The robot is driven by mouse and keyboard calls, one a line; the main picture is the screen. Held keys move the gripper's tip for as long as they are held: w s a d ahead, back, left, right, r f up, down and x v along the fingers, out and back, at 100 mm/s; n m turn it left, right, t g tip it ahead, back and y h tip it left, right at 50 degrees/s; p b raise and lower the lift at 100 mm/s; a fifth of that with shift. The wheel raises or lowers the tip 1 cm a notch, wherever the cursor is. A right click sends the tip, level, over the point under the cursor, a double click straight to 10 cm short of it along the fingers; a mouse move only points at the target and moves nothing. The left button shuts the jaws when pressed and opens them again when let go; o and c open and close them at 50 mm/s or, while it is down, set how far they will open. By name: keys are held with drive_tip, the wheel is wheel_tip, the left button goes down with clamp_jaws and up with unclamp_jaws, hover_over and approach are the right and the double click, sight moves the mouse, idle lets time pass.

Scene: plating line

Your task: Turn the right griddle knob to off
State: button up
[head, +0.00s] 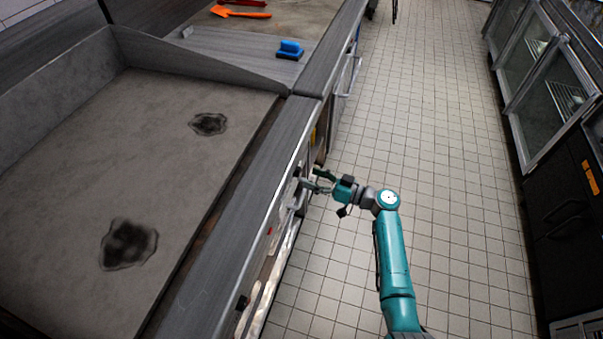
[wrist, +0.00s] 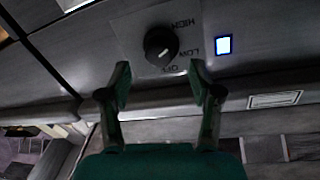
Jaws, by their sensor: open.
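A round black knob (wrist: 160,46) sits on a grey plate on the griddle's front panel in the wrist view. The words HIGH, LOW and OFF are printed around it and appear tilted or upside down. A small pale mark shows on the knob, but I cannot tell firmly which word it points at. My gripper (wrist: 160,78) is open, its two fingers apart on either side below the knob, with nothing between them. In the head view my gripper (head: 318,181) is at the front of the griddle (head: 70,130). I cannot make out the knob there.
A lit blue-white indicator (wrist: 224,45) is right of the knob. A blue-handled tool (head: 290,49) and an orange spatula (head: 240,13) lie farther along the counter. The tiled floor (head: 440,150) is clear.

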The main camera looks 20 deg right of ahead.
sight(300, 171)
drive_tip(key=shift+x, duration=2.25)
drive_tip(key=c, duration=1.2)
drive_tip(key=shift+o, duration=0.2)
drive_tip(key=shift+m, duration=0.3)
drive_tip(key=m+g, duration=0.1)
drive_tip(key=m, duration=0.6)
drive_tip(key=m+g, duration=0.1)
drive_tip(key=m, duration=0.6)
drive_tip(key=m+g, duration=0.1)
drive_tip(key=m, duration=0.6)
drive_tip(key=shift+w+d+r+y, duration=0.15)
drive_tip(key=shift+r+y, duration=0.1)
drive_tip(key=shift+y, duration=0.15)
